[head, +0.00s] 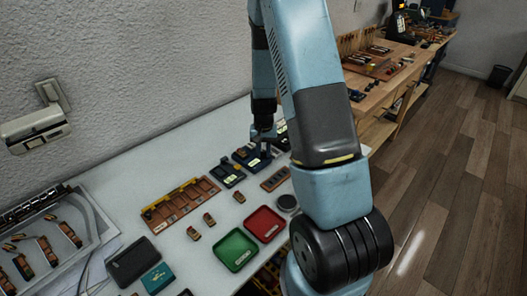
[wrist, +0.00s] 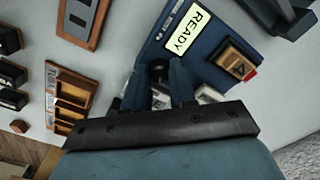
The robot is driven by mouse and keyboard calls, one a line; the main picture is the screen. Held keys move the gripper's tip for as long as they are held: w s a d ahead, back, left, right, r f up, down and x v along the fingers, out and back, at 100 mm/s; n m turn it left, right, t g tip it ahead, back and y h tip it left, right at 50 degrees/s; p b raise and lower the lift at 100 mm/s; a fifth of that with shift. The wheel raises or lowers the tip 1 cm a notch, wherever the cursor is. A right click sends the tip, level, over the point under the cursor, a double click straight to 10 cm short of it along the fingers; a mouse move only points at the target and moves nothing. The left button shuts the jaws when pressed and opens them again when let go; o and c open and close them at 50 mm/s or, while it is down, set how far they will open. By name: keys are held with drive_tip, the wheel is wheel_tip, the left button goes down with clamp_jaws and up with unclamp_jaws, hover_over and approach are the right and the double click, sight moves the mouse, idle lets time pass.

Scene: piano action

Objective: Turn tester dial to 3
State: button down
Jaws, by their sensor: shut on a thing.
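The blue tester (wrist: 160,52) fills the upper middle of the wrist view, with a light READY label (wrist: 186,32) on its face. In the head view the tester (head: 247,160) stands on the white bench, partly covered by my arm. My gripper (wrist: 158,78) points down at the tester, its fingers shut on a small dark part between the tips that appears to be the dial. The fingers hide most of that part, and I cannot read its setting. In the head view my gripper (head: 263,139) is over the tester.
A green tray (head: 234,262) and a red tray (head: 270,212) lie on the bench. A long brown rack (head: 176,205) lies left of the tester. A dark green device (head: 227,174) stands close beside it. Bare bench lies along the wall.

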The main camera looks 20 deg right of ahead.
sight(263, 153)
drive_tip(key=shift+w+m, duration=0.15)
drive_tip(key=shift+m, duration=0.35)
drive_tip(key=c, duration=0.9)
unclamp_jaws()
wheel_tip(263, 153, up, 14)
drive_tip(key=shift+f, duration=0.15)
drive_tip(key=s+a+r+n+t, duration=0.1)
drive_tip(key=s+a+r+n, duration=0.1)
drive_tip(key=s+r, duration=0.45)
drive_tip(key=s+a+r+n+t, duration=0.1)
drive_tip(key=s+a+r+t, duration=0.2)
drive_tip(key=r, duration=0.7)
drive_tip(key=s+a+r+n, duration=0.1)
drive_tip(key=s+r, duration=0.1)
drive_tip(key=s, duration=0.3)
drive_tip(key=s+r+n+t, duration=0.1)
drive_tip(key=s+r, duration=0.2)
drive_tip(key=s, duration=0.3)
drive_tip(key=s+a+r+n, duration=0.1)
drive_tip(key=s+r, duration=0.1)
drive_tip(key=s, duration=0.4)
drive_tip(key=shift+s+a+r+t, duration=0.2)
drive_tip(key=shift+a+t, duration=0.1)
